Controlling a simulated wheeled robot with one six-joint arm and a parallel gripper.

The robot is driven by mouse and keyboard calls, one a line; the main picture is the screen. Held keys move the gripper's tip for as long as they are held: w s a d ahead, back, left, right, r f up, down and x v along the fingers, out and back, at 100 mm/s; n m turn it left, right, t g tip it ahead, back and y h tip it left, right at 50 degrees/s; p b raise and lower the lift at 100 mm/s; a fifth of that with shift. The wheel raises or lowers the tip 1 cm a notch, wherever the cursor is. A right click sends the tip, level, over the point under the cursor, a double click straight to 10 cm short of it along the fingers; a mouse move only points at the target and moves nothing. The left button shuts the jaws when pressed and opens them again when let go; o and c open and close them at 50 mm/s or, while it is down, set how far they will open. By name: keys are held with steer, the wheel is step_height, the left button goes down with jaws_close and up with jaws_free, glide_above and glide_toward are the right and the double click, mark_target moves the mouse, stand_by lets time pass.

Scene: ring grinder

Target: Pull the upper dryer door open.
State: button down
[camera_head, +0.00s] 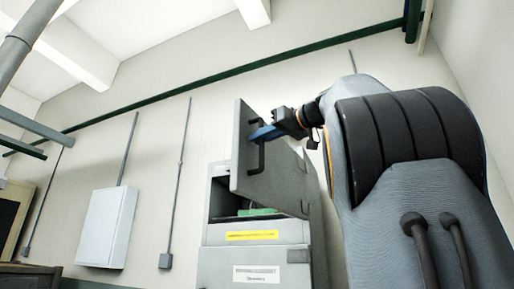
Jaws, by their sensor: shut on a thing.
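The upper dryer door (244,160) is a grey panel that stands partly open, swung out on the right side of the grey dryer cabinet (217,268). A dark bar handle (257,160) is on its face. My gripper (262,133) reaches in from the right and is shut on the handle near its upper part. Blue finger parts show at the handle. The fingertips are partly hidden. Behind the door, a dark opening shows a green item (257,212) inside.
Below the opening are a yellow label (251,235) and a lower front with a white label (256,274). A pale wall box (107,227) hangs at left. My arm fills the right side.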

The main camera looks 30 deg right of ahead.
steer(key=shift+s+d+f+y, duration=0.1)
steer(key=shift+s+d+y, duration=0.25)
steer(key=shift+s, duration=0.35)
steer(key=c, duration=2)
jaws_free()
steer(key=shift+s, duration=0.1)
steer(key=b+v, duration=0.2)
steer(key=v, duration=0.5)
steer(key=shift+s, duration=0.3)
steer(key=shift+d, duration=0.15)
